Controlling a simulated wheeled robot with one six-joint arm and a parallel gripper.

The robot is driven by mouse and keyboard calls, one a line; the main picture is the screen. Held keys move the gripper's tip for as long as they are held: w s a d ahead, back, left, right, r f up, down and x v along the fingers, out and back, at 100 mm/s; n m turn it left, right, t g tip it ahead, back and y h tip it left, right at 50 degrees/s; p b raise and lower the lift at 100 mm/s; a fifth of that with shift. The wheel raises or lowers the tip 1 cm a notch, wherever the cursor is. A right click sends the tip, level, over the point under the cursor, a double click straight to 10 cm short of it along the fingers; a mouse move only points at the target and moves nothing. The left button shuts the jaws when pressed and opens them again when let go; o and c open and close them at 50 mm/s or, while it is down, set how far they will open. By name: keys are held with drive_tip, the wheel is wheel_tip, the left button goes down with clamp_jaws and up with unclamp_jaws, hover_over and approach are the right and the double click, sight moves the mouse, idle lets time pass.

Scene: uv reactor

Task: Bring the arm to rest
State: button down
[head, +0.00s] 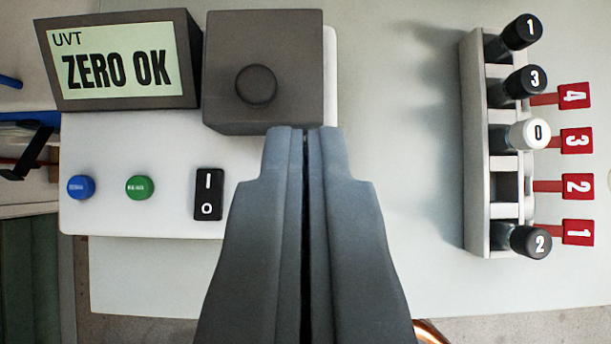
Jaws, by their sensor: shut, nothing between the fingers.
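My gripper (305,132) is shut and empty. It reaches up from the bottom middle of the head view. Its fingertips overlap the lower edge of a dark grey box (222,100) with a round knob (256,86) on its top. I cannot tell whether they touch the box. The box stands on a white instrument base (110,215). A tilted display (120,58) at the upper left reads "UVT ZERO OK".
On the base are a blue button (81,187), a green button (140,187) and a black rocker switch (208,194). At right, a rack (474,150) holds several capped vials, lids marked 1, 3, 0 and 2, beside red number tags (577,186). The tabletop (400,200) between is clear.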

drive_tip(key=v, duration=0.7)
drive_tip(key=s+d+f+t, duration=0.2)
drive_tip(key=s+d+t, duration=0.2)
drive_tip(key=s+d, duration=0.4)
drive_tip(key=s+d+f+t, duration=0.2)
drive_tip(key=s+d+t, duration=0.3)
drive_tip(key=s, duration=1.2)
drive_tip(key=d, duration=0.4)
drive_tip(key=shift+s+d, duration=0.15)
drive_tip(key=shift+s, duration=0.05)
